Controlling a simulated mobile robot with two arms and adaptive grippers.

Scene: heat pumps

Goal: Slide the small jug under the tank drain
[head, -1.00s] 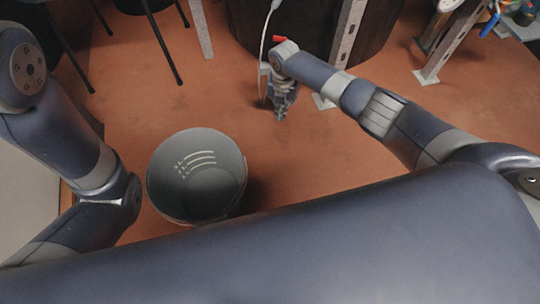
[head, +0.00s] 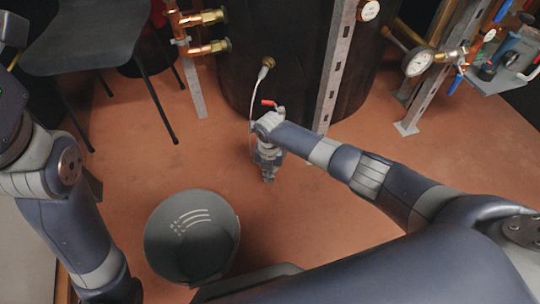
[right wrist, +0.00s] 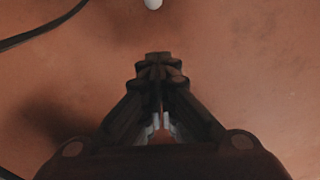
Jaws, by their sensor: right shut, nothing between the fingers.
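A dark grey, round, open vessel (head: 192,236) with pale curved marks inside stands on the floor at the lower left in the head view. It is the only jug-like thing I see; I cannot tell whether it is the small jug. The dark tank (head: 290,50) stands at the back, with a brass fitting (head: 268,63) and a pale hose (head: 254,98) hanging from it. My right gripper (head: 268,178) points down in front of the tank, beyond and right of the vessel, apart from it. In the right wrist view its fingers (right wrist: 157,65) are shut and empty. My left gripper is out of view.
A dark chair (head: 85,40) stands at the upper left, beside copper pipes (head: 200,18). A metal upright (head: 335,65) stands against the tank. A gauge (head: 417,64) and valves are at the upper right. The brown floor (head: 310,205) right of the vessel is clear.

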